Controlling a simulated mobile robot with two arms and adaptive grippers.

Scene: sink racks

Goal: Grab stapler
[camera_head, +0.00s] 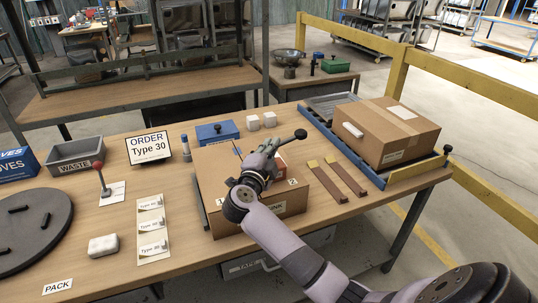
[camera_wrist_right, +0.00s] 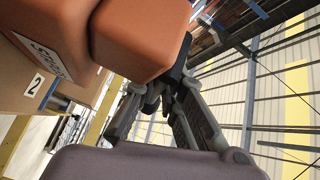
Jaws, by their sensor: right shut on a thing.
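In the head view a grey bar with a dark round end (camera_head: 300,134) sticks out beyond the gripper to the upper right. An orange-red block (camera_head: 281,166) is beside the gripper; it looks large in the wrist view (camera_wrist_right: 140,38). My left gripper is out of view.
Two brown strips (camera_head: 338,178) lie right of the box, then a closed carton (camera_head: 388,130) on a blue-edged tray. A blue box (camera_head: 217,133) and white cubes (camera_head: 262,121) stand behind. A grey waste bin (camera_head: 75,155) and ORDER sign (camera_head: 149,148) are at left.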

